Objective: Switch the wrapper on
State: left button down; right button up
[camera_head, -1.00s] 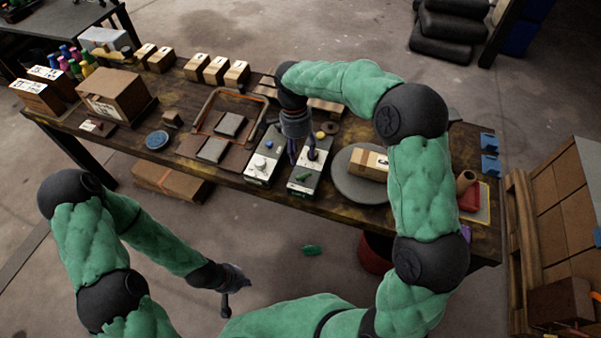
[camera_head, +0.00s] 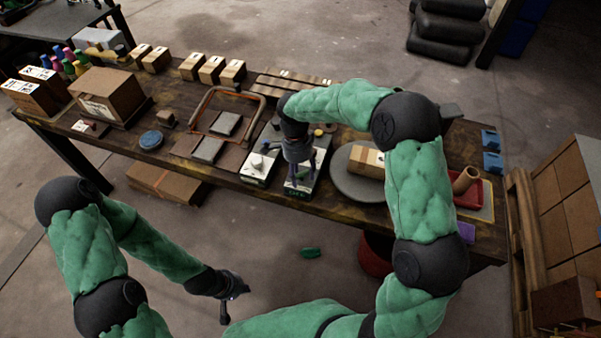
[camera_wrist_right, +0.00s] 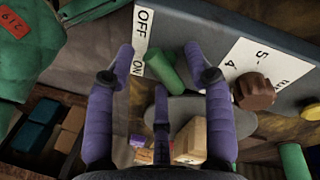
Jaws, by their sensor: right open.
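A grey control box (camera_head: 315,172) stands on the bench, left of a round grey turntable (camera_head: 349,188) that bears a carton (camera_head: 367,161). In the right wrist view the control box (camera_wrist_right: 212,32) carries a white OFF/ON label (camera_wrist_right: 140,42), a green switch lever (camera_wrist_right: 166,72) and a brown knob (camera_wrist_right: 255,92) by a number scale. My right gripper (camera_head: 298,173) is over this box and hides the lever in the head view. Its purple fingers (camera_wrist_right: 160,62) are open around the lever, with no clear grip. My left gripper (camera_head: 232,292) hangs low in front of the bench; its fingers are unclear.
A second control box (camera_head: 259,166) stands close on the left. An orange-framed device (camera_head: 222,118) with grey pads is further left. A red tray (camera_head: 473,191) lies right of the turntable.

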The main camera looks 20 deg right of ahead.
grip_shut()
jog(key=shift+s+r+n+h+p, duration=0.15)
jog(key=shift+n+h+p, duration=0.15)
jog(key=shift+n+p, duration=1.05)
jog(key=n+p, duration=0.1)
jog(key=n, duration=0.2)
jog(key=n+t+h+p, duration=0.1)
jog(key=n+p, duration=0.1)
jog(key=n, duration=0.3)
jog(key=shift+d, duration=0.2)
jog(key=n+t, duration=0.1)
jog(key=n, duration=0.3)
jog(key=shift+d+n+t+p, duration=0.1)
jog(key=shift+n+t+p, duration=0.25)
jog(key=shift+n, duration=1.2)
